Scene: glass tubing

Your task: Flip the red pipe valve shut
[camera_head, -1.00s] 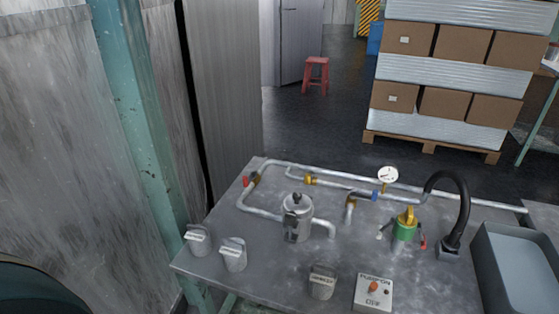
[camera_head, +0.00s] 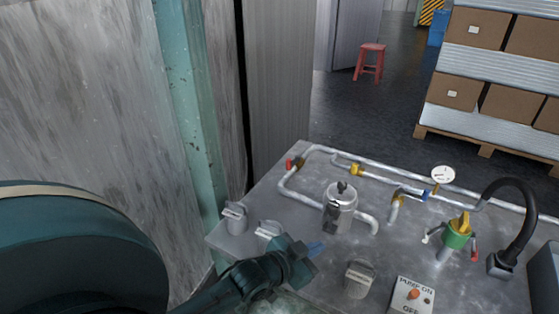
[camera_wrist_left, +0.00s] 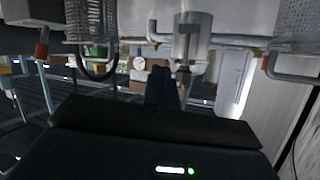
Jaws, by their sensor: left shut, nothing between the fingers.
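A small red valve handle (camera_head: 290,164) sits on the bent silver pipe (camera_head: 287,184) at the back left of the metal bench in the head view. Whether it is open or shut is too small to tell. A second red handle (camera_head: 475,254) hangs at the right side of the green valve body (camera_head: 457,238). My left gripper (camera_head: 316,248) is shut and empty above the bench, in front of the silver canister and well short of the back-left red handle. Its dark fingers also show in the left wrist view (camera_wrist_left: 162,86). My right gripper is in neither view.
The silver canister (camera_head: 340,205) stands between my left gripper and the back pipes. Grey knobs (camera_head: 236,217) line the bench's front left. A pump switch box (camera_head: 411,296), a gauge (camera_head: 443,175) and a black hose (camera_head: 525,215) are right. A green post (camera_head: 188,110) stands left.

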